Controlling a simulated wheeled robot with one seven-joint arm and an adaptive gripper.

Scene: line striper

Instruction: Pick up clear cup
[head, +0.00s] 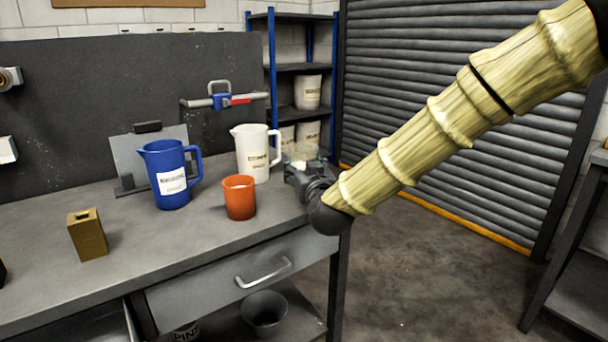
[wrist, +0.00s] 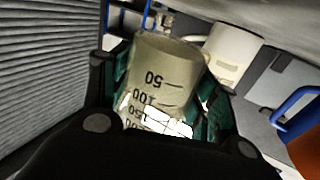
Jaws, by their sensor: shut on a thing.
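The clear cup (wrist: 160,85) is a see-through measuring cup with dark graduation marks, seen upside down in the wrist view. My gripper (wrist: 165,105) is shut on it, with green-lined fingers on both sides of its wall. In the head view my gripper (head: 305,175) is at the right end of the workbench, beside the white jug. There the cup is mostly hidden by the gripper and arm. I cannot tell whether the cup touches the bench.
On the bench (head: 120,262) stand a white jug (head: 250,155), a blue jug (head: 168,177), an orange cup (head: 239,199) and a brass block (head: 87,235). A blue-post shelf (head: 272,80) with white buckets stands behind. The front middle of the bench is clear.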

